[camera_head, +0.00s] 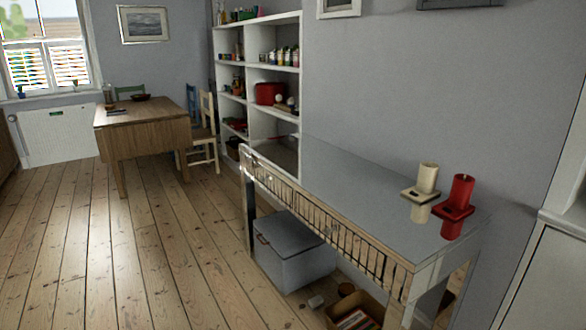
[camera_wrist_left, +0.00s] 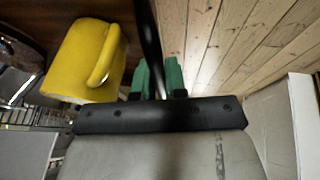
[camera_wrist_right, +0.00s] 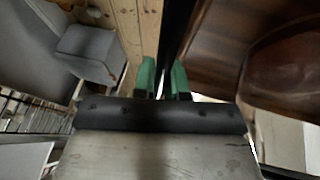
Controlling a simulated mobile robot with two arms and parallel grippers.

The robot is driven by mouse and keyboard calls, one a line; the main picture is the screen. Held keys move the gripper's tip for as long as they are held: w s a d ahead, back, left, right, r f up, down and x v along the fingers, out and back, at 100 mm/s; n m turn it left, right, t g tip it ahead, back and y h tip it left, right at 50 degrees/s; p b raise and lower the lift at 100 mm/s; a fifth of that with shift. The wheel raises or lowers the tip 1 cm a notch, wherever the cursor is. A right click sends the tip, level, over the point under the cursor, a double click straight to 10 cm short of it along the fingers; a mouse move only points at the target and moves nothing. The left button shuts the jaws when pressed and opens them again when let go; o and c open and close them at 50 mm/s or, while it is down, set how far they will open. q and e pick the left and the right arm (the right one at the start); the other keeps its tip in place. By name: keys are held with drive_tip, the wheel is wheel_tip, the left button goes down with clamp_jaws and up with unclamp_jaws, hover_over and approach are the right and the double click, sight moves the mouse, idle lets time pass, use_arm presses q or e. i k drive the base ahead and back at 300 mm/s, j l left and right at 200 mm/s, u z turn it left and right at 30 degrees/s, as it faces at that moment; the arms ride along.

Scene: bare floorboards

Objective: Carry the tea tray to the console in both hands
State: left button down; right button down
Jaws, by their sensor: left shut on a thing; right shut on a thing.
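The console (camera_head: 330,185) stands against the wall in the head view, with a grey top and a mirrored, patterned front edge. My left gripper (camera_wrist_left: 158,75) has green fingers shut on the dark rim of the tea tray (camera_wrist_left: 149,35). A yellow mug (camera_wrist_left: 75,60) shows beside that rim in the left wrist view. My right gripper (camera_wrist_right: 163,75) is shut on the tray's dark rim in the right wrist view, where the brown tray (camera_wrist_right: 215,45) fills the upper right. A rounded brown shape (camera_wrist_right: 285,65) there is unclear. Neither gripper nor the tray shows in the head view.
A cream candlestick (camera_head: 424,190) and a red one (camera_head: 457,208) stand on the console's right end; its left and middle are clear. A grey box (camera_head: 290,250) and a box of books (camera_head: 355,315) sit underneath. A shelf unit (camera_head: 258,85) and table (camera_head: 145,125) stand farther back.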

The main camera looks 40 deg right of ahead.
sight(336, 170)
drive_tip(key=i, duration=2.85)
drive_tip(key=i+j+z, duration=0.15)
drive_tip(key=i, duration=0.65)
drive_tip(key=z, duration=2.5)
